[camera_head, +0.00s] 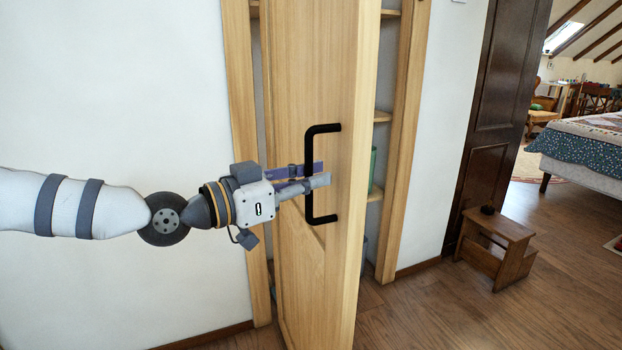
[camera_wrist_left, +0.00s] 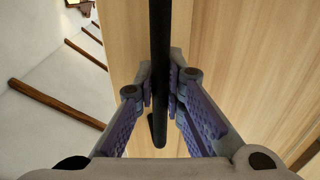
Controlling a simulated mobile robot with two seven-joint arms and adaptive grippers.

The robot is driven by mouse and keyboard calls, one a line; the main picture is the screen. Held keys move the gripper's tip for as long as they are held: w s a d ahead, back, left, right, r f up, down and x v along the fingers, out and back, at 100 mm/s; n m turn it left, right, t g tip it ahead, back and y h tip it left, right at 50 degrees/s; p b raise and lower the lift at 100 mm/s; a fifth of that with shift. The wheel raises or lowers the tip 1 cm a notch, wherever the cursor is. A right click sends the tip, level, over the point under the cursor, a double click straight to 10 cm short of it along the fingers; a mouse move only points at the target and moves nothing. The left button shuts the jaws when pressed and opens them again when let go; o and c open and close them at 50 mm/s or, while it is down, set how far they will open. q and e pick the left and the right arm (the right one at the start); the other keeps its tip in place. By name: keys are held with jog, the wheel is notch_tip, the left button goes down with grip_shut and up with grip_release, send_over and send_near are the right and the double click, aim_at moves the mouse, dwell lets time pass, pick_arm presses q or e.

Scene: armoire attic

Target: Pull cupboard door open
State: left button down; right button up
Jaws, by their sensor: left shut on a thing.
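The light wooden cupboard door (camera_head: 340,250) stands partly open, with shelves showing past its right edge. A black bar handle (camera_head: 323,129) is fixed upright on its face. My left gripper (camera_head: 318,180) comes in from the left and is shut on the handle around its middle. In the left wrist view, the two purple-lined fingers (camera_wrist_left: 162,95) press on either side of the black handle (camera_wrist_left: 159,35), in front of the wooden door (camera_wrist_left: 225,60). My right gripper is in neither view.
Cupboard shelves (camera_head: 385,116) hold a green item (camera_head: 373,165), partly hidden by the door. A small wooden step stool (camera_head: 497,243) stands at the right, near a dark brown door (camera_head: 493,110). A bed (camera_head: 585,145) is farther back. The wooden floor (camera_head: 440,310) in front is clear.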

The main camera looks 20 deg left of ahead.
pick_arm(q)
jog(key=c, duration=1.7)
grip_release()
jog(key=shift+o, duration=0.2)
jog(key=v, duration=1.2)
